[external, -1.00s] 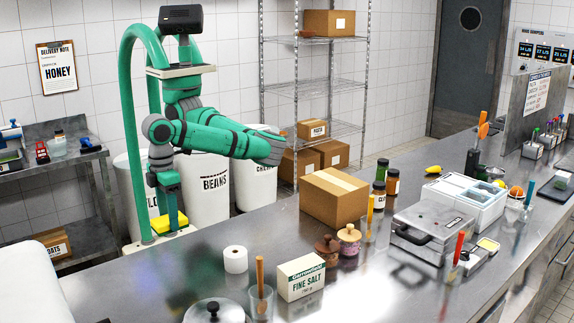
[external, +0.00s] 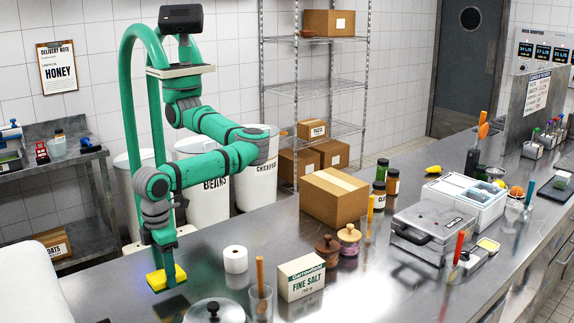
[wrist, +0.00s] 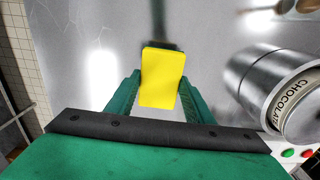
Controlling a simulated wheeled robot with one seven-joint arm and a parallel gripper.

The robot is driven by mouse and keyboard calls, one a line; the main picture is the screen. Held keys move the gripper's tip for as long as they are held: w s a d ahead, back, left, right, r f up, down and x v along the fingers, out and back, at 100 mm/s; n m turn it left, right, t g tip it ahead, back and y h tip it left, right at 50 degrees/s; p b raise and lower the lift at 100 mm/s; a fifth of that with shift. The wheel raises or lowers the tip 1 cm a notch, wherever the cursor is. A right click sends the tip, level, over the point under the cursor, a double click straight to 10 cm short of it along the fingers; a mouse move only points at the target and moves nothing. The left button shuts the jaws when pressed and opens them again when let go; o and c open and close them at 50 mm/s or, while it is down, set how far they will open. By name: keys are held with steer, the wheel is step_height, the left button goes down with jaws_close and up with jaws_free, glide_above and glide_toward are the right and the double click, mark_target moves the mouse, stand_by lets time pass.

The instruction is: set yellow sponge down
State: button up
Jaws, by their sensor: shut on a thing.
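The yellow sponge (external: 157,282) is in my gripper (external: 170,273) over the near left part of the steel counter (external: 120,285). In the wrist view the sponge (wrist: 162,75) sits between the two green fingers of my gripper (wrist: 160,92), which are shut on its sides. Its far end sticks out past the fingertips. A dark shadow lies on the counter beyond it.
A steel pot marked chocolate (wrist: 285,90) stands close on the right in the wrist view; its lid (external: 213,310) shows in the external view. A white paper roll (external: 236,260), a salt box (external: 301,277) and a glass (external: 261,300) stand further right. Counter around the sponge is bare.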

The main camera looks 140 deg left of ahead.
steer(key=shift+w+d+f, duration=0.1)
steer(key=shift+w+f, duration=0.1)
steer(key=shift+f, duration=1.65)
steer(key=shift+f, duration=0.15)
steer(key=o, duration=1)
step_height(320, 180, up, 12)
steer(key=shift+r, duration=0.15)
steer(key=shift+d, duration=0.15)
